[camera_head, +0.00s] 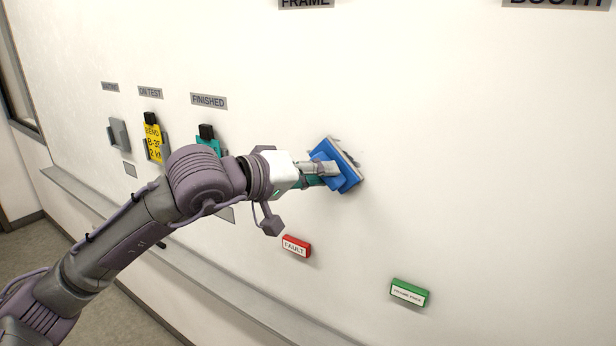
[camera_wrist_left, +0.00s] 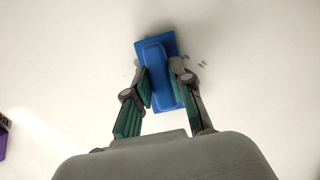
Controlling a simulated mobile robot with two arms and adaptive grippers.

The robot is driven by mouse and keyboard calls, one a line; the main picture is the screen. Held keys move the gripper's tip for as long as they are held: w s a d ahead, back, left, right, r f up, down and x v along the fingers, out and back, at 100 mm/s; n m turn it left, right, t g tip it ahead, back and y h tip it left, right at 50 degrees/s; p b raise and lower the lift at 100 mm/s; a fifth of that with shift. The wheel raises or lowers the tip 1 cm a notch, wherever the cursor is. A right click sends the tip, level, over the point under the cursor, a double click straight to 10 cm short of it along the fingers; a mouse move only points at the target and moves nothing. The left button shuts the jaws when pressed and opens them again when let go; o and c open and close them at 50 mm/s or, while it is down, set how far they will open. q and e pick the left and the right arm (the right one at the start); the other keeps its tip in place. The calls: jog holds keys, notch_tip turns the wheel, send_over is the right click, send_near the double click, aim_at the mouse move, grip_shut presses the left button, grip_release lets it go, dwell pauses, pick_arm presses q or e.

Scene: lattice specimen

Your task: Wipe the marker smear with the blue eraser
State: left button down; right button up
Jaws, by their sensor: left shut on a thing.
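The blue eraser (camera_head: 345,180) is held tilted at the white board in the head view, its pale pad side toward the board. My left gripper (camera_head: 322,172) is shut on it. In the left wrist view the eraser (camera_wrist_left: 155,52) shows between the two fingers of my left gripper (camera_wrist_left: 163,88), gripped by its raised handle. Dark marks of the marker smear (camera_wrist_left: 202,64) show right beside the eraser in the wrist view; the eraser hides part of that area. Whether the pad touches the board I cannot tell. My right gripper is not in view.
A red FAULT block (camera_head: 296,246) and a green block (camera_head: 409,292) are on the board below. Left are a yellow card (camera_head: 154,143), a grey holder (camera_head: 118,134) and a FINISHED label (camera_head: 208,101). A ledge (camera_head: 225,307) runs along the board's bottom. The right side is clear.

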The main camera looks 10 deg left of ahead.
aim_at(343, 181)
pick_arm(q)
jog(key=shift+s+d+f+b, duration=0.1)
jog(key=shift+s+d+b, duration=0.1)
jog(key=shift+d+b, duration=0.3)
jog(key=shift+s+d+b, duration=0.15)
jog(key=shift+s+d, duration=0.05)
jog(key=shift+d, duration=0.45)
jog(key=shift+s+d+b, duration=0.2)
jog(key=shift+d+b, duration=0.05)
jog(key=shift+d, duration=0.25)
jog(key=shift+s+d+b, duration=0.15)
jog(key=shift+d+b, duration=0.05)
jog(key=shift+d, duration=0.25)
jog(key=shift+b, duration=0.4)
jog(key=shift+w+a+b, duration=1.1)
jog(key=shift+w+a, duration=0.8)
jog(key=shift+a, duration=3.3)
jog(key=shift+s+d+r+b, duration=0.15)
jog(key=shift+s+d+b, duration=0.45)
jog(key=shift+d, duration=1.1)
jog(key=shift+s+d+r+b, duration=0.2)
jog(key=shift+s+d+b, duration=0.4)
jog(key=shift+d, duration=1.15)
jog(key=shift+s+d+r+b, duration=0.15)
jog(key=shift+s+d+b, duration=0.45)
jog(key=shift+d, duration=1.1)
jog(key=shift+f, duration=0.1)
jog(key=w+a, duration=0.3)
jog(key=a, duration=0.7)
jog(key=shift+w, duration=0.3)
